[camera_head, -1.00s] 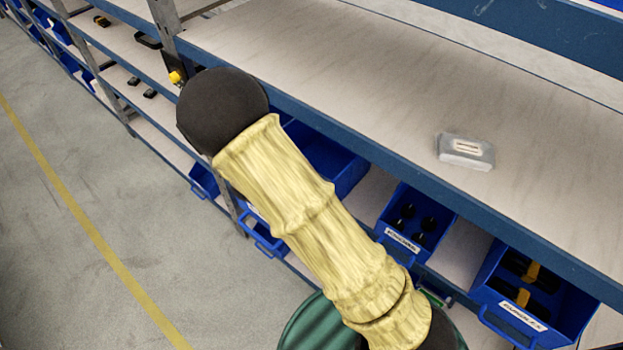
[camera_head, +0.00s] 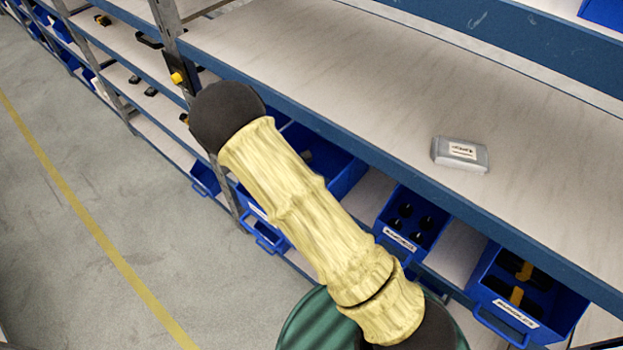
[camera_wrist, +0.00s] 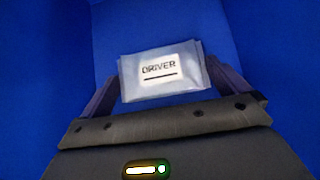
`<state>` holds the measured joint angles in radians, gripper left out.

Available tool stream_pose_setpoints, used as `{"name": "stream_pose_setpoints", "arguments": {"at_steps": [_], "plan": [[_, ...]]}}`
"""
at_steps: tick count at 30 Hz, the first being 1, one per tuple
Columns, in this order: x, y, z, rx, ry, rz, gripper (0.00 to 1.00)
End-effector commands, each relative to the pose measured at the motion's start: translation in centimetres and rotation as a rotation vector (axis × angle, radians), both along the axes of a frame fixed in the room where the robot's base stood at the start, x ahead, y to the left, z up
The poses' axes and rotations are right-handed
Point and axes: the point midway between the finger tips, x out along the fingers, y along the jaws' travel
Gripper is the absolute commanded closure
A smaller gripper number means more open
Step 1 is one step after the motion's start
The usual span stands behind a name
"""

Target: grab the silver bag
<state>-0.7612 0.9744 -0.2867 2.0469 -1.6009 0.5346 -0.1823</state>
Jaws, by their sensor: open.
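In the wrist view a silver bag (camera_wrist: 163,88) with a white label reading "DRIVER" lies over a plain blue surface (camera_wrist: 45,60). My gripper (camera_wrist: 163,74) is open, with one dark finger on each side of the bag. The bag lies between the fingers, its lower edge close to the gripper's body; I cannot tell whether they touch it. In the head view a silver bag (camera_head: 447,158) with a white label lies on the pale shelf; its text is too small to read. The gripper is hidden in the head view.
The pale shelf (camera_head: 330,70) has a blue front edge and is otherwise clear around the bag. Below it stand blue bins, one with black round items (camera_head: 384,236) and one with black and yellow items (camera_head: 492,318). Open floor (camera_head: 60,270) lies at left.

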Motion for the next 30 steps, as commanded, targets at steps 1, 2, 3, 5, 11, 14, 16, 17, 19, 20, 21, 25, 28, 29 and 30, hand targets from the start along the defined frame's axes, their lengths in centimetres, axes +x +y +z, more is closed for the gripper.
{"name": "stream_pose_setpoints", "arguments": {"at_steps": [1, 2, 3, 5, 11, 14, 16, 17, 19, 20, 21, 25, 28, 29, 30], "plan": [[0.0, 0.0, 0.0, 0.0, 0.0, 0.0, 0.0], [0.0, 0.0, 0.0, 0.0, 0.0, 0.0, 0.0], [0.0, 0.0, 0.0, 0.0, 0.0, 0.0, 0.02], [0.0, 0.0, 0.0, 0.0, 0.0, 0.0, 0.14], [0.0, 0.0, 0.0, -0.001, -0.001, 0.0, 0.33], [0.0, 0.0, 0.0, -0.001, -0.001, 0.0, 0.33], [0.0, 0.0, 0.0, -0.001, -0.001, 0.0, 0.33], [0.0, 0.0, 0.1, 0.0, -0.001, -0.001, 0.33], [0.0, 0.1, 0.1, 0.0, -0.002, 0.0, 0.33], [-0.1, 0.1, 0.2, 0.0, -0.002, 0.0, 0.33], [-0.1, 0.2, 0.3, 0.001, -0.002, -0.001, 0.33], [-0.2, 0.3, 1.4, 0.002, -0.004, -0.001, 0.33], [-0.2, 0.4, 3.0, 0.004, -0.006, -0.001, 0.33], [-0.2, 0.3, 3.5, 0.005, -0.005, -0.001, 0.33], [-0.2, 0.4, 4.4, 0.005, -0.005, -0.001, 0.33]]}}
